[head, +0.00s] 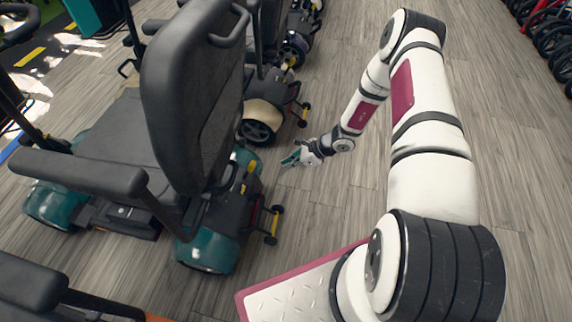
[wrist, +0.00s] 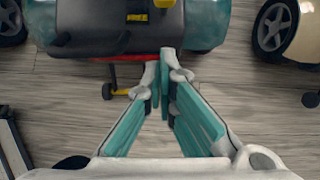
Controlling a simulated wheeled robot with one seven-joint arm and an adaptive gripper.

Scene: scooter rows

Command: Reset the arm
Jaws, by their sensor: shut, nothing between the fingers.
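My arm reaches forward from the lower right in the head view, bent at the elbow. My gripper (head: 290,160) is at its end, low and close behind a teal scooter (head: 212,240). In the wrist view my gripper (wrist: 166,62) has its teal-padded fingers together at the tips, with nothing between them. The rear of the teal scooter (wrist: 208,22) fills the top of that view, just beyond the fingertips. I cannot tell whether the fingertips touch it.
Beside the teal scooter stands a cream scooter (head: 262,114), with more scooters behind it. Small anti-tip wheels (head: 274,222) stick out behind the teal scooter. Wood-look floor (head: 500,130) lies clear to the right of my arm. Red-framed wheeled items (head: 548,35) line the far right.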

